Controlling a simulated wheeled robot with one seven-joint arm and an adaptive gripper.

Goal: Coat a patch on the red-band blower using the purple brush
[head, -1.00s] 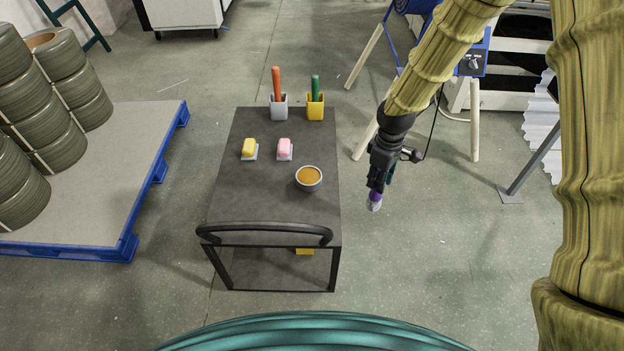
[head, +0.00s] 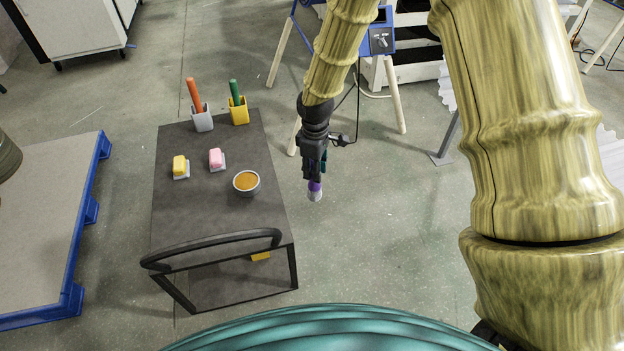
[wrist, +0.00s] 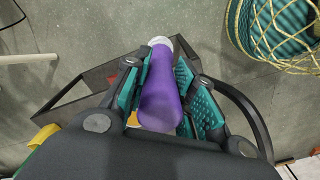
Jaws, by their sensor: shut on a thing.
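My gripper (head: 314,176) hangs pointing down over the floor, to the right of the dark cart. It is shut on the purple brush (head: 315,190), whose pale tip points down. In the wrist view the purple handle (wrist: 162,90) lies between the teal finger pads, with a whitish end beyond them. A bowl of orange-brown liquid (head: 246,182) stands on the cart's right side, left of my gripper. A blue machine on wooden legs (head: 379,42) stands at the top; my arm partly hides it. I cannot make out a red band on it, so I cannot tell if it is the blower.
The dark cart (head: 190,228) also bears a yellow block (head: 180,165), a pink block (head: 217,158), and grey (head: 203,121) and yellow (head: 239,113) cups with handles. A blue-edged pallet (head: 77,240) lies left. A grey slanted post (head: 447,140) stands right.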

